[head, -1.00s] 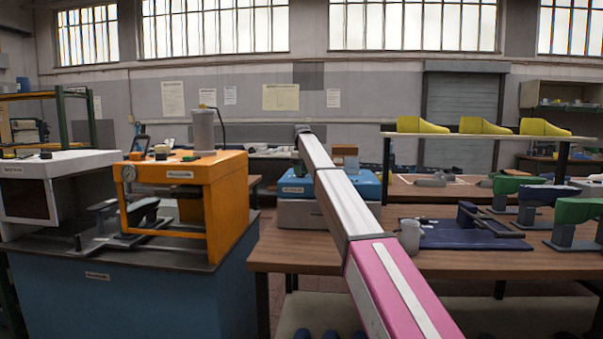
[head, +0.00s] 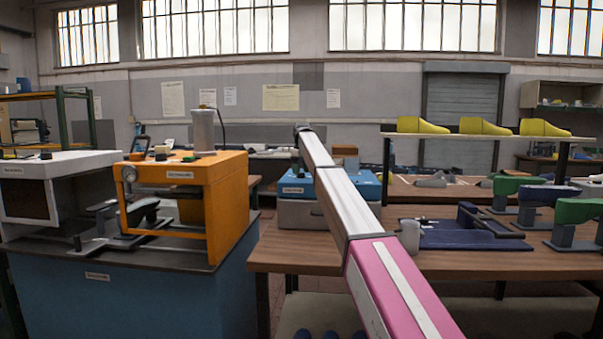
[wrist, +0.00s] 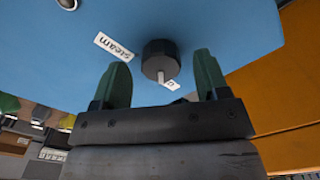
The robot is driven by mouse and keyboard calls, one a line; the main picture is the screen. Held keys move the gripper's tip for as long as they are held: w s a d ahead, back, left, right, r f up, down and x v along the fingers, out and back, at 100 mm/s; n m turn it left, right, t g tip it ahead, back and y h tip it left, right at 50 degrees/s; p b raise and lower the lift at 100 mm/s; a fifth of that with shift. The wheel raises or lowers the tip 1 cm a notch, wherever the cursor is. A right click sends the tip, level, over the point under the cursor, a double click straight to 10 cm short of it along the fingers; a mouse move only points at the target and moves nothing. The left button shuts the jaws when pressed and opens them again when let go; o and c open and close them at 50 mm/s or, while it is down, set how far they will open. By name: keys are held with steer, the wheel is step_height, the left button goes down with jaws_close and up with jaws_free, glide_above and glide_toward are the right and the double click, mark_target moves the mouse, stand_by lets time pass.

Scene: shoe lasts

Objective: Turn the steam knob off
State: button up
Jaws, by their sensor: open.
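The steam knob (wrist: 160,57) is a round black knob with a pale pointer bar, on a light blue panel (wrist: 230,25) in the wrist view. A white label reading "steam" (wrist: 113,46) is beside it, and a second small label (wrist: 173,86) is partly hidden behind the pointer. My gripper (wrist: 162,75) is open, with one green finger on each side of the knob's lower part. I cannot tell whether the fingers touch it. In the head view the blue machine (head: 297,186) stands on the wooden bench, partly behind my arm; the knob is not visible there.
An orange machine (head: 226,188) stands on a dark-topped blue cabinet (head: 150,300) at left. A grey cup (head: 409,236) and a dark blue mat (head: 470,236) lie on the bench (head: 300,250) at right, near several coloured shoe lasts on stands.

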step_height(320, 180, up, 10)
stand_by(0.4)
